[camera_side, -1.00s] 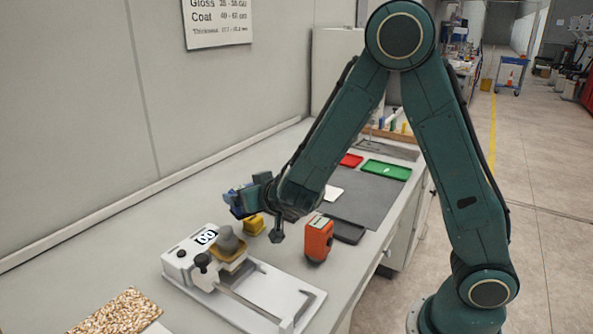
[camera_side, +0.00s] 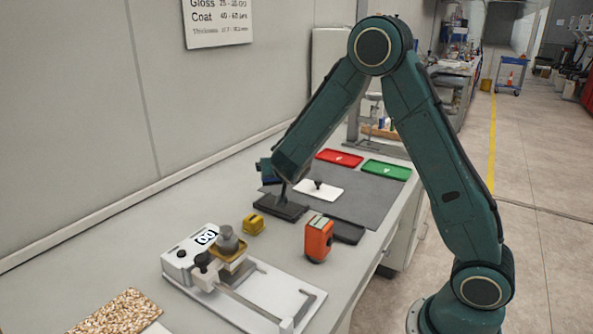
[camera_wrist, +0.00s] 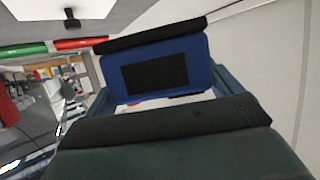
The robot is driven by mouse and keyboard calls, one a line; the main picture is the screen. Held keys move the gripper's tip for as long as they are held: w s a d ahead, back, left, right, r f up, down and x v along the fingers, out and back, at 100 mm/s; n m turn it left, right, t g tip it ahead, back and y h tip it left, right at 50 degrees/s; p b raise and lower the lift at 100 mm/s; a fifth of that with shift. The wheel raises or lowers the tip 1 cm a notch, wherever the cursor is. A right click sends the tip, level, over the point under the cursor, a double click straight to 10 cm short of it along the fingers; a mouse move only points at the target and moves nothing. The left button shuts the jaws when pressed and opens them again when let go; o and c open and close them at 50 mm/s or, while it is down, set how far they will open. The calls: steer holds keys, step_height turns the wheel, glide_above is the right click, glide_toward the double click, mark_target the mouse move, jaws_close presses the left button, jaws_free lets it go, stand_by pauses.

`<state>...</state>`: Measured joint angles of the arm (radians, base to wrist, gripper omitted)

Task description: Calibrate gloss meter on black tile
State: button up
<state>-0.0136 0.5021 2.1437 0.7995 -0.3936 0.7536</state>
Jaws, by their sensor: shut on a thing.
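My gripper (camera_side: 277,180) is at the left edge of the grey mat, pointing down and shut on the upright dark handle of a flat black tile (camera_side: 291,211). The tile lies level, on or just above the bench; I cannot tell whether it touches. In the wrist view the blue jaw with its black pad (camera_wrist: 155,73) fills the middle, and the held handle is hidden. The orange gloss meter (camera_side: 318,241) stands upright on the bench, to the right of the tile and nearer the camera. A dark flat case or holder (camera_side: 345,231) lies beside it.
A white plate with a black knob (camera_side: 318,190) lies just right of my gripper. Red (camera_side: 339,157) and green (camera_side: 386,170) trays lie behind. A yellow block (camera_side: 253,223) and the white coater (camera_side: 255,284) are in front.

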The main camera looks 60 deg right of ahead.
steer(key=shift+f, duration=3.3)
steer(key=shift+f, duration=0.55)
steer(key=o, duration=1)
steer(key=shift+f, duration=0.1)
steer(key=shift+o, duration=0.2)
steer(key=shift+s+a, duration=0.1)
steer(key=v, duration=1.3)
steer(key=shift+s+a, duration=0.25)
steer(key=shift+s+d+r, duration=0.1)
steer(key=shift+r, duration=0.1)
